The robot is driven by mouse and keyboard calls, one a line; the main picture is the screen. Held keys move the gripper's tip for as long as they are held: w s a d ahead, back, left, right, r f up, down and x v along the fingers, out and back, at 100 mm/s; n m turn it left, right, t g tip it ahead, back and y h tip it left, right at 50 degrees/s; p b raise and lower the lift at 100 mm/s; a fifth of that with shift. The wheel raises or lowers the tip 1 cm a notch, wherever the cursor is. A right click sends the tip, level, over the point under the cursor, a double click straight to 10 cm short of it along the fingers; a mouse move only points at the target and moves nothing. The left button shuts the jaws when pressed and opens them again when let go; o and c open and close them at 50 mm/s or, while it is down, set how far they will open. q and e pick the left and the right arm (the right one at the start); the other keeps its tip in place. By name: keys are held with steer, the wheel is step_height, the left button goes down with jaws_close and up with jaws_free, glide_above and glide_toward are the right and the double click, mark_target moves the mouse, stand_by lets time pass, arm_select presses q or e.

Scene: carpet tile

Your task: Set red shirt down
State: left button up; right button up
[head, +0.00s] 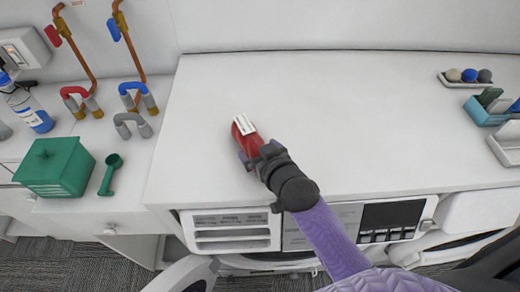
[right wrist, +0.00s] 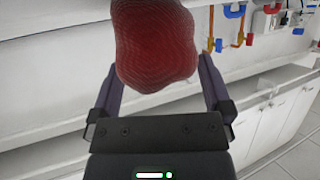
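The red shirt (head: 242,133) is a small folded red bundle with a white striped patch on top. It is over the white countertop (head: 330,110), left of its middle; I cannot tell whether it touches the surface. My right gripper (head: 254,153) is at its near end, with the purple arm coming from the lower right. In the right wrist view the red shirt (right wrist: 155,45) fills the space between the two fingers, which press on its sides. Its underside is hidden. My left gripper is out of view.
A green box (head: 55,167), a green scoop (head: 110,175) and several coloured pipe pieces lie at the left. A tray with small balls (head: 470,76) and a teal holder (head: 488,108) stand at the right. The countertop around the shirt is clear. Appliances sit below the front edge.

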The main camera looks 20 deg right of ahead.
steer(key=shift+r, duration=0.1)
steer(key=shift+s+r, duration=0.2)
steer(key=shift+s, duration=0.1)
steer(key=p+v, duration=0.2)
steer(key=v, duration=0.9)
steer(key=shift+s, duration=0.15)
steer(key=shift+d, duration=0.1)
